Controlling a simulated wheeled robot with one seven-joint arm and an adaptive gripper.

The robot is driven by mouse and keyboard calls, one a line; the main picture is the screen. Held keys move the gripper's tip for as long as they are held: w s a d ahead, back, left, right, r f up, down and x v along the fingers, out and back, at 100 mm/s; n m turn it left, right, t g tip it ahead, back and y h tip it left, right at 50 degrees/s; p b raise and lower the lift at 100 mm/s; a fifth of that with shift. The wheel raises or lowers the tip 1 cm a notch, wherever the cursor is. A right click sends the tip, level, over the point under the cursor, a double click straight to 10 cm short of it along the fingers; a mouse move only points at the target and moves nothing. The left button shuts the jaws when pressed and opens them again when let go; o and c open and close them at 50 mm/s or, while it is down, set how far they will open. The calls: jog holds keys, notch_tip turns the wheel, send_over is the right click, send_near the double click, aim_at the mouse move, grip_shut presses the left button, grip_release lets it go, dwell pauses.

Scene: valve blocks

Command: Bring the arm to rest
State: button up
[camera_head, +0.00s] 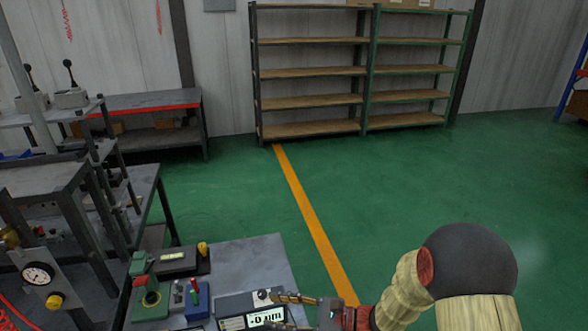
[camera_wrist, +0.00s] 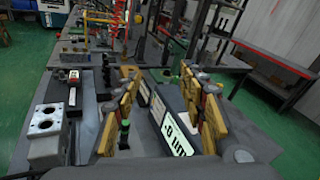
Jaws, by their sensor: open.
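My gripper (camera_head: 305,304) is at the bottom of the head view, above the front of the grey bench, with part of my arm to its right. In the wrist view my gripper (camera_wrist: 161,80) shows two yellow fingers set well apart, with nothing held between them. A grey gauge box with a lit display (camera_head: 265,318) is beside and partly behind the fingers in the head view. Its display (camera_wrist: 178,132) also shows between the fingers in the wrist view. I cannot tell how high the fingers are above the box.
The grey bench (camera_head: 258,257) carries a green block (camera_head: 139,265), a blue block (camera_head: 196,300) and a dark box. A pressure gauge (camera_head: 38,274) stands at left. A metal block (camera_wrist: 46,135) with round holes shows in the wrist view. Green floor (camera_head: 440,180) is clear toward the shelves (camera_head: 310,102).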

jog(key=s+d+r+n+g+h+b, duration=0.1)
jog(key=s+d+r+n+g+h, duration=0.15)
jog(key=s+r+n, duration=0.35)
jog(key=s+d+r+n+g+h, duration=0.1)
jog(key=s+d+n+g+h, duration=0.1)
jog(key=s+n+h, duration=0.35)
jog(key=s+d+r+n+t+h, duration=0.2)
jog(key=s+d+r+t+h, duration=0.1)
jog(key=d, duration=0.6)
jog(key=s+d+r+n+t+h+b, duration=0.1)
jog(key=s+d+r+n+t+h, duration=0.2)
jog(key=d, duration=0.6)
notch_tip(320, 180, up, 2)
jog(key=shift+s+d+r+n+t+h, duration=0.15)
jog(key=shift+s+d+n+t+h, duration=0.2)
jog(key=shift+s+h, duration=0.6)
jog(key=shift+w+h, duration=0.25)
